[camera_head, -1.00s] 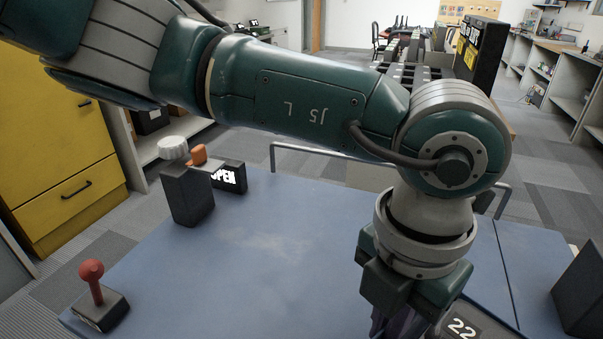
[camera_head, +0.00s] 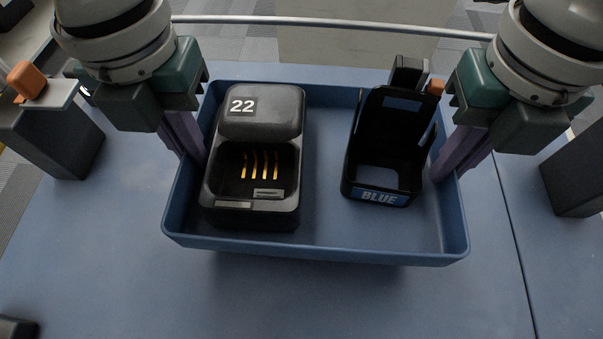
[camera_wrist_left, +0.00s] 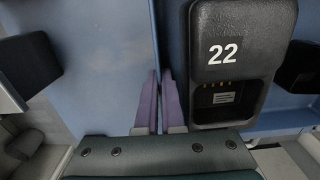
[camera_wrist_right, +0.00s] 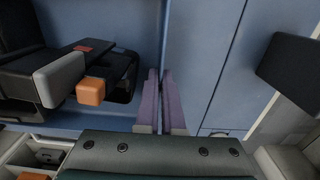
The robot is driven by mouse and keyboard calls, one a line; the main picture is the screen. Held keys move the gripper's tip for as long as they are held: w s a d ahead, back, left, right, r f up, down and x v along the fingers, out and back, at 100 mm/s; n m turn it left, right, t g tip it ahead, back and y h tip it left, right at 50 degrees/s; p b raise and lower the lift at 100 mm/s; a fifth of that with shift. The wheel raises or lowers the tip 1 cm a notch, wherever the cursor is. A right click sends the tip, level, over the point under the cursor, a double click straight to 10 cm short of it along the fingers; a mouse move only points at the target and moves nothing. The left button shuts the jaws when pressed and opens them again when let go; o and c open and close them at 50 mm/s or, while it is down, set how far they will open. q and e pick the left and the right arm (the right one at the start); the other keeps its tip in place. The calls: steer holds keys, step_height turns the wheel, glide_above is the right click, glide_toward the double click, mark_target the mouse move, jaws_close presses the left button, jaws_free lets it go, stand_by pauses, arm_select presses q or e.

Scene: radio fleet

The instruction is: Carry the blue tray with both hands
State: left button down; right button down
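The blue tray (camera_head: 320,254) is in the middle of the head view, above the blue worktop, with a shadow along its front edge. My left gripper (camera_head: 194,150) is shut on its left side wall. My right gripper (camera_head: 441,170) is shut on its right side wall. Both wrist views show purple fingers close together at the wall, left (camera_wrist_left: 159,76) and right (camera_wrist_right: 160,76). Inside the tray are a black charger marked 22 (camera_head: 252,215) and a black holder labelled BLUE (camera_head: 379,197). I cannot tell how high the tray is off the worktop.
A dark block with an orange knob (camera_head: 60,140) stands left of the tray. Another dark block (camera_head: 578,180) stands to the right. The worktop (camera_head: 330,305) is clear in front of the tray. A metal rail (camera_head: 330,28) runs behind it.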

mark_target(202, 172)
arm_select(q)
steer(key=shift+s, duration=0.1)
arm_select(e)
steer(key=shift+s+d, duration=0.1)
arm_select(q)
steer(key=shift+f, duration=0.15)
arm_select(e)
steer(key=shift+f, duration=0.15)
